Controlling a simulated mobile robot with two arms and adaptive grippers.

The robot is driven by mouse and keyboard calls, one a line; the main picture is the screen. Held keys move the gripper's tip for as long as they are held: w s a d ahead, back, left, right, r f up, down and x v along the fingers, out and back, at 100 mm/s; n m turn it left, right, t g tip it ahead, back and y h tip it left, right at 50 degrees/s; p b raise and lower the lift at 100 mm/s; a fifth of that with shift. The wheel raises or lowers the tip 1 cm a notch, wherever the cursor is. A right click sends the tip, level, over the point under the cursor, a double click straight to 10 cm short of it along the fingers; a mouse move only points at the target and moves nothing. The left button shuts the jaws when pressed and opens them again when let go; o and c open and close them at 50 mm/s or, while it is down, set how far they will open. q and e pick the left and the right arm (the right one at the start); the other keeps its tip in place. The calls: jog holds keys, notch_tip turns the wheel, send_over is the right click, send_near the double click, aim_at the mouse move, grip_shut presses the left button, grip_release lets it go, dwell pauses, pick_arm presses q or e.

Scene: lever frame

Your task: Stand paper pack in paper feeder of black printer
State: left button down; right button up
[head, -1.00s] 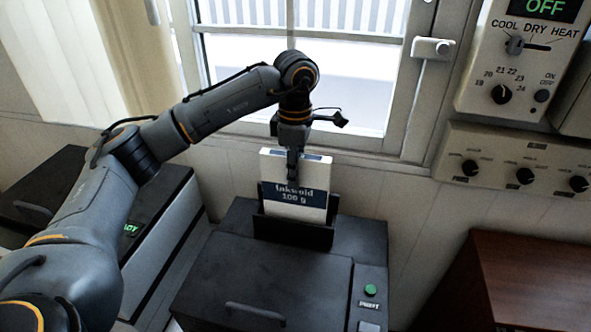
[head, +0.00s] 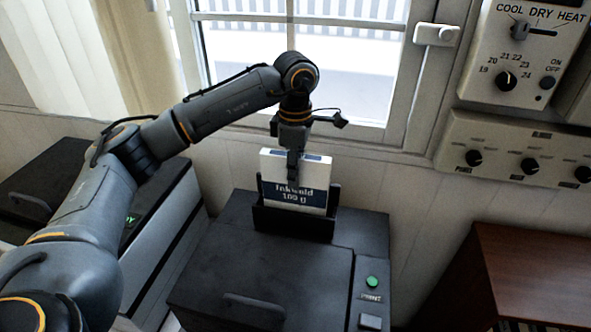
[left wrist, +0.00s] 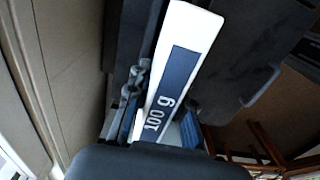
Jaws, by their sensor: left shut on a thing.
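The paper pack (head: 318,172), white with a dark blue label, stands upright in the paper feeder (head: 292,223) on top of the black printer (head: 260,272). The feeder's front wall hides its lower part. My left gripper (head: 295,168) points down and is shut on the pack's upper edge. The pack also shows large in the left wrist view (left wrist: 191,28), with "100 g" on its label. Whether its bottom rests on the feeder floor is hidden. My right gripper is not in view.
The printer has a green button (head: 372,282) at its right. Another dark-topped machine (head: 160,215) stands to the left, partly behind my arm. A window (head: 300,70) is behind, wall control panels (head: 525,160) are at right, and a brown wooden cabinet (head: 530,265) stands at lower right.

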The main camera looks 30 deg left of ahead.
pick_arm(q)
jog(key=shift+f, duration=0.2)
jog(key=c, duration=1.1)
grip_release()
notch_tip(320, 180, up, 12)
